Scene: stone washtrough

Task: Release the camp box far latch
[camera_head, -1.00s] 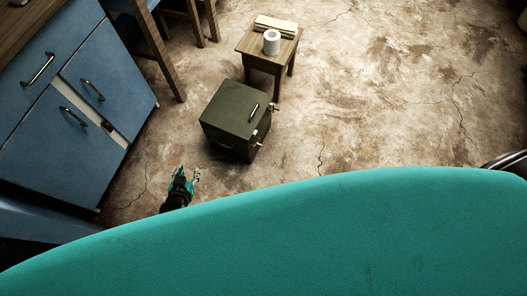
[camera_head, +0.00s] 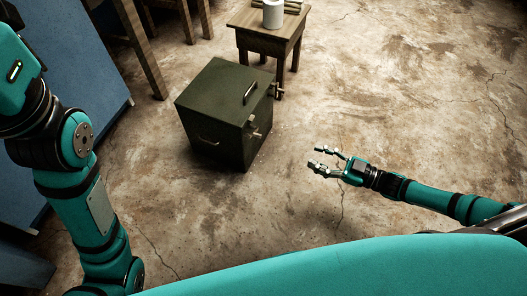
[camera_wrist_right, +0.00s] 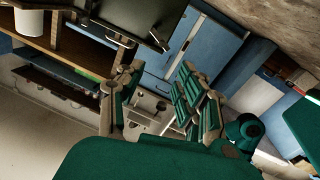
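The dark green camp box (camera_head: 212,105) stands closed on the floor in the head view, with a handle on its lid. Two latches are on its right side: the far latch (camera_head: 278,91) near the back corner and the near latch (camera_head: 256,134) towards the front. Whether they are fastened is too small to tell. My right gripper (camera_head: 317,158) is open and empty, to the right of and nearer than the box, clear of both latches. In the right wrist view its fingers (camera_wrist_right: 158,82) are spread, with the dark box (camera_wrist_right: 125,30) beyond at the top. My left gripper is not in view.
A small wooden stool (camera_head: 266,42) with a white roll (camera_head: 273,14) stands just behind the box. Blue cabinets (camera_head: 85,75) are at the left. The stained floor right of the box is clear.

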